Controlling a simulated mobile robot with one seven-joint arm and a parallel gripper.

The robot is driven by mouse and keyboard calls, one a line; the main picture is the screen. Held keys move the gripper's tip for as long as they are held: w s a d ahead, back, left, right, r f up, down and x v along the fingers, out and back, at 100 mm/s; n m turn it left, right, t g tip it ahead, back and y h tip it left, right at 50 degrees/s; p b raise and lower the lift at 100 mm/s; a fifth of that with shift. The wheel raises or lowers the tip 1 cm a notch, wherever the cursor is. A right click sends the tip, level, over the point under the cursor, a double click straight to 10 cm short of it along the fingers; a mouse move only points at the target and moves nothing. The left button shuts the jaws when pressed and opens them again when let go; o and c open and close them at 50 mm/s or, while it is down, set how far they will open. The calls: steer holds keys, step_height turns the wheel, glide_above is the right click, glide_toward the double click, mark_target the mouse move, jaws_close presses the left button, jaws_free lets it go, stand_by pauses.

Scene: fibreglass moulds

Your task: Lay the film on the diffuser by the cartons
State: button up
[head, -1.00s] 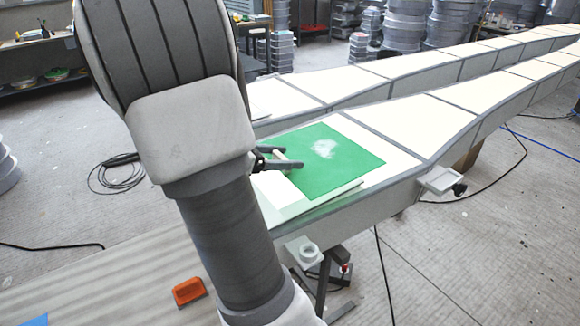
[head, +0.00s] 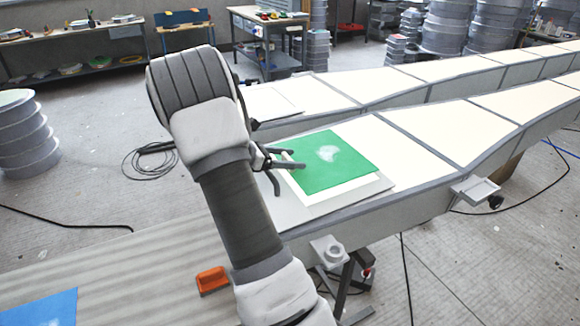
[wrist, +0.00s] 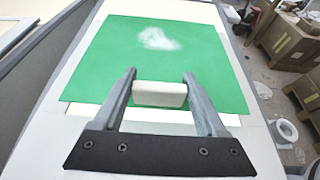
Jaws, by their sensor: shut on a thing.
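The film is a green sheet (head: 335,165) with a white cloudy patch, over the near pale mould. A white panel (head: 345,193), apparently the diffuser, shows beneath it along the near and right edges. In the wrist view the film (wrist: 190,60) covers most of this panel (wrist: 90,109), with a white strip bare at its near edge. My gripper (head: 286,158) is shut on a white block (wrist: 160,95) at the film's near edge. I cannot tell whether the film touches the panel. Cardboard cartons (wrist: 295,38) stand on the floor at the right of the wrist view.
A thin grey plate (head: 290,212) lies on the mould around the panel. Another pale sheet (head: 270,103) lies on the far mould. A bench (head: 130,265) at the lower left holds an orange block (head: 212,279) and a blue sheet (head: 45,309). Cables cross the floor.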

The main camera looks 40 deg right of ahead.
steer(key=shift+f, duration=1.3)
